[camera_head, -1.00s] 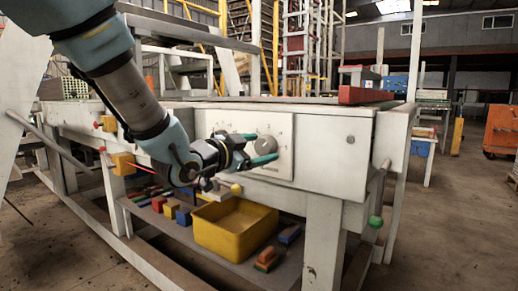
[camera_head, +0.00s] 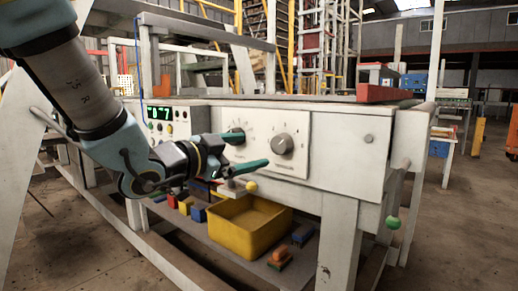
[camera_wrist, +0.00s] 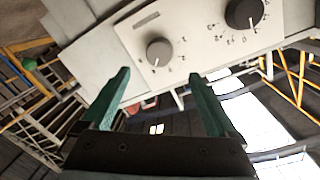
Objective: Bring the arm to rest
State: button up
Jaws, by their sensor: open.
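My gripper (camera_head: 250,150) is open and empty, its two green fingers apart. In the head view it stands in front of the white control panel (camera_head: 298,168), left of the grey dial (camera_head: 282,144). In the wrist view the fingers (camera_wrist: 160,76) point toward the panel (camera_wrist: 190,30), with a grey knob (camera_wrist: 159,52) beyond the gap between them and a darker knob (camera_wrist: 243,12) further right. I cannot tell whether a finger touches the panel. My arm comes in from the upper left and hides part of the bench.
The white bench (camera_head: 365,150) fills the middle, with a lit display (camera_head: 160,113) on its front. A yellow bin (camera_head: 245,232) and several coloured blocks lie on the lower shelf. A green ball knob (camera_head: 393,223) sticks out at right. Open floor (camera_head: 455,240) lies to the right.

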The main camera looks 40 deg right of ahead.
jog(key=shift+s+a, duration=0.1)
jog(key=shift+a, duration=0.3)
jog(key=w+a+f+n+t+y, duration=0.5)
jog(key=w+a+f+n+y, duration=0.15)
jog(key=w+a, duration=0.35)
jog(key=w+a+f+n+y, duration=0.3)
jog(key=a+f, duration=0.1)
jog(key=a, duration=0.3)
jog(key=w+a+f+n+y, duration=0.2)
jog(key=a+f+n+y, duration=0.25)
jog(key=a, duration=0.25)
jog(key=s+a+f+n+g+y, duration=0.1)
jog(key=s+a+f+n+g, duration=0.3)
jog(key=a, duration=0.3)
jog(key=s+a+f+n+g+y, duration=0.2)
jog(key=s+a+f+n+g, duration=0.1)
jog(key=s+a, duration=0.3)
notch_tip(320, 180, up, 21)
jog(key=a+p, duration=0.1)
jog(key=p, duration=1.9)
jog(key=shift+w+f, duration=0.2)
jog(key=shift+w, duration=0.2)
jog(key=shift+a, duration=0.1)
jog(key=shift+c, duration=0.4)
